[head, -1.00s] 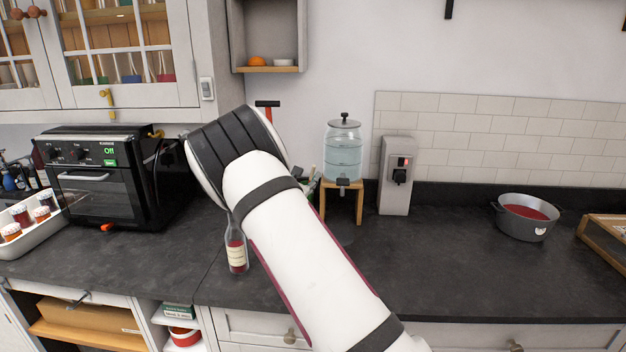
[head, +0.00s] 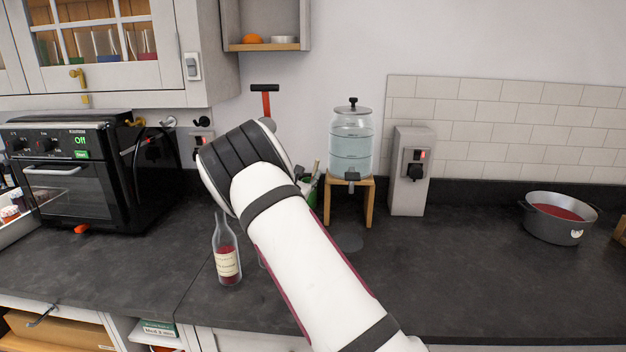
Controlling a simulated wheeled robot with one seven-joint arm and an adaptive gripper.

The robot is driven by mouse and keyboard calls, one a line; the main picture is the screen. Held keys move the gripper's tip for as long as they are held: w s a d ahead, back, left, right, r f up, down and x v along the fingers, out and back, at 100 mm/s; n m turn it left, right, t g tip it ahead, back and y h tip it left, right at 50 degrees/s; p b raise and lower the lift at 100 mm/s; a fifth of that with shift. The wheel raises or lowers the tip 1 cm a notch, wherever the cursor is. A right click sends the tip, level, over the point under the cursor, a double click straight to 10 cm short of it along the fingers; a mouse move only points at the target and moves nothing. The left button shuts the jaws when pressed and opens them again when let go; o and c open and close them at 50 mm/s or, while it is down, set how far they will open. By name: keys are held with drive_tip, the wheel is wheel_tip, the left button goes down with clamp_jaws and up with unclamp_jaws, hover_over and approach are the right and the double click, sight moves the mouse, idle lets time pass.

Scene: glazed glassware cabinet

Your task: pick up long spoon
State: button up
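I cannot make out a long spoon for certain. A green holder (head: 311,192) with thin upright sticks or handles stands on the counter just right of my arm's black joint, and the arm hides part of it. My white arm crosses the middle of the view, and my gripper does not show.
A glass bottle (head: 227,258) stands close left of my arm. A water dispenser (head: 351,143) sits on a wooden stand (head: 368,190). A black oven (head: 72,175) is at left, a grey pot (head: 556,225) at right.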

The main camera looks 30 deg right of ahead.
sight(316, 166)
drive_tip(key=b+x, duration=0.1)
drive_tip(key=x, duration=0.9)
drive_tip(key=shift+w+d+f, duration=0.15)
drive_tip(key=shift+w, duration=0.25)
clamp_jaws()
